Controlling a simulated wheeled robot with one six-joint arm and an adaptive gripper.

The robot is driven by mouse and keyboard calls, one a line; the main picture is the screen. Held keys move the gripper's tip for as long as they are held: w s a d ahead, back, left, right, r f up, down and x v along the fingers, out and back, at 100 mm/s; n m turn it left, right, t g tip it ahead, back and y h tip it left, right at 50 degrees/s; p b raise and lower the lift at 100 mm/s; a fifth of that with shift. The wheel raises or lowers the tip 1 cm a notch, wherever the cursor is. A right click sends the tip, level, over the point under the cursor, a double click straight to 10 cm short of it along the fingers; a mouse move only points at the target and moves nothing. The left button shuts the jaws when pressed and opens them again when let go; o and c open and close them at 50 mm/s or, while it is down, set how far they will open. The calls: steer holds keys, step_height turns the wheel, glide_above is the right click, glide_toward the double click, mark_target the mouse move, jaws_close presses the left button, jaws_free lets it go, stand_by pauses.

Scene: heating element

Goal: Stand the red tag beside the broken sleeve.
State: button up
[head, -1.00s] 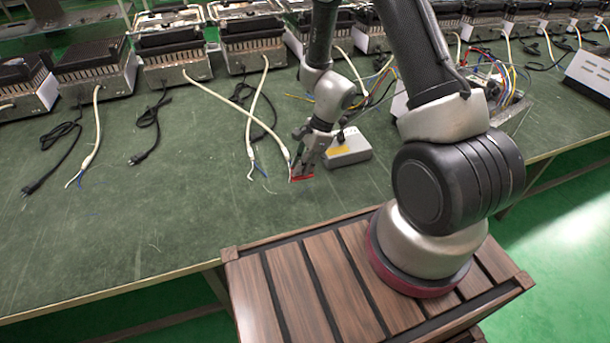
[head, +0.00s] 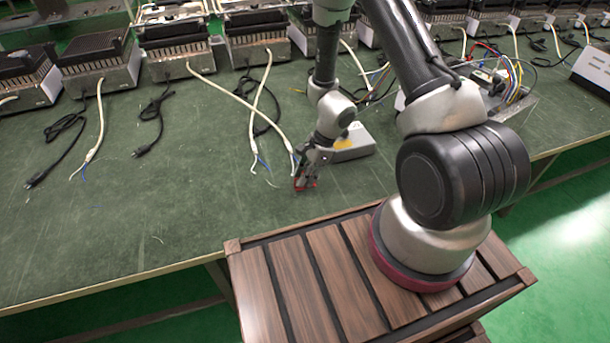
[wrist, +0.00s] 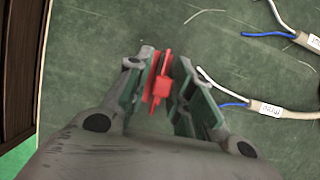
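In the head view the red tag (head: 308,184) shows at the tip of my gripper (head: 304,178), low over or at the green bench. Two pale cables end beside it to the left in the head view. Each has a small marked sleeve, the nearer sleeve (wrist: 268,108) and the farther sleeve (wrist: 311,42), with blue and white wires coming out. I cannot tell which sleeve is broken, and any gap under the tag is hidden.
A grey box with a yellow label (head: 352,143) stands just behind my gripper. Heater units (head: 178,45) line the back of the green bench (head: 200,205), with cables trailing forward. A wooden slatted platform (head: 300,282) is in front.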

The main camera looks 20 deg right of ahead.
stand_by(0.3)
steer(key=s+d+r+n+t, duration=0.1)
steer(key=s+d+r+n, duration=0.15)
steer(key=r, duration=0.85)
steer(key=s+d+r+n+h, duration=0.1)
steer(key=d+r+n, duration=0.25)
steer(key=r, duration=0.85)
steer(key=s+d+r+n+t, duration=0.15)
steer(key=r+n, duration=0.25)
steer(key=r, duration=0.7)
steer(key=s+d+r+n+h, duration=0.1)
steer(key=s+d+r+n, duration=0.1)
steer(key=s+r, duration=0.1)
steer(key=s+d+r+n+t+h, duration=0.1)
steer(key=s+d+r+n, duration=0.2)
steer(key=s, duration=0.3)
steer(key=s+d+r+n+h, duration=0.1)
steer(key=s+d+r+n, duration=0.1)
steer(key=s+r, duration=0.3)
steer(key=shift+d+r+n+t, duration=0.1)
steer(key=shift+d+n+t, duration=0.1)
steer(key=shift+n+t, duration=0.25)
